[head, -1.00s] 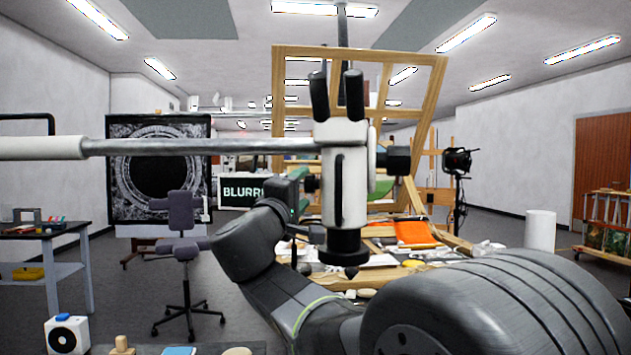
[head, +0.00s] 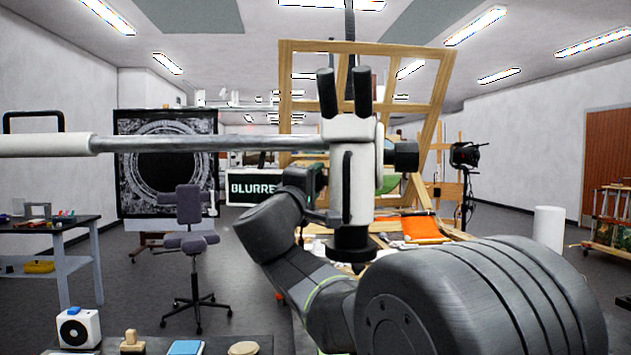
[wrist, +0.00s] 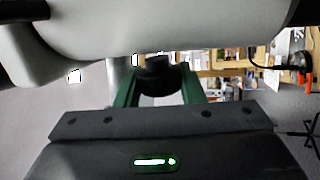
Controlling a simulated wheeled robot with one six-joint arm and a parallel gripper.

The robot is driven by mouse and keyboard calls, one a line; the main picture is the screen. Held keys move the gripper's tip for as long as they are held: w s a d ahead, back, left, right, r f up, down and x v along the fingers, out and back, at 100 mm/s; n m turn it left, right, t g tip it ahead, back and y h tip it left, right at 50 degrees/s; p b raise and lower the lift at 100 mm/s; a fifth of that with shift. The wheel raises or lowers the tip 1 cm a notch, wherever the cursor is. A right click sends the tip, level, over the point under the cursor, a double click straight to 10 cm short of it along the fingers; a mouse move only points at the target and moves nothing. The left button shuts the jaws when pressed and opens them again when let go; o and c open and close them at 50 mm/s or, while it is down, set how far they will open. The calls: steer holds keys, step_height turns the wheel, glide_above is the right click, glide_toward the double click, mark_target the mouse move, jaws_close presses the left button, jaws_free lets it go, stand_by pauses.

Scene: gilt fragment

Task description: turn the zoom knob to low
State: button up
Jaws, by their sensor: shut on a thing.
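A white microscope (head: 361,195) with dark eyepieces hangs upright from a horizontal boom in the head view. A dark knob (wrist: 158,72), which I take for the zoom knob, shows in the wrist view. My gripper (wrist: 160,90) has one green finger on each side of this knob and is shut on it. In the head view my gripper (head: 318,186) is at the left side of the microscope body, where the knob is hidden. No low or high marking is legible.
The boom (head: 210,144) crosses from the left at microscope height. A screen reading "BLURRE" (head: 252,189), partly covered, stands behind. A cluttered table (head: 450,262) lies behind the microscope. An office chair (head: 190,240) stands on open floor at left.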

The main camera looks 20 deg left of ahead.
steer(key=shift+r+p, duration=0.1)
steer(key=shift+p, duration=0.3)
steer(key=g+p, duration=0.1)
steer(key=p, duration=0.1)
steer(key=g+p, duration=0.1)
steer(key=p, duration=0.1)
steer(key=shift+r+n, duration=0.25)
steer(key=shift+n, duration=0.05)
steer(key=g+p, duration=0.3)
steer(key=p, duration=0.4)
steer(key=shift+n+g+p, duration=0.3)
steer(key=shift+p, duration=0.05)
steer(key=g+p, duration=0.2)
steer(key=p, duration=0.4)
steer(key=shift+f+g, duration=0.15)
steer(key=shift+g, duration=0.15)
steer(key=shift+f+g+p, duration=0.1)
steer(key=shift+g+p, duration=0.2)
steer(key=shift+p, duration=0.55)
steer(key=shift+f+n+p, duration=0.3)
steer(key=shift+p, duration=0.15)
steer(key=o, duration=1)
steer(key=shift+c, duration=0.2)
steer(key=shift+r, duration=0.1)
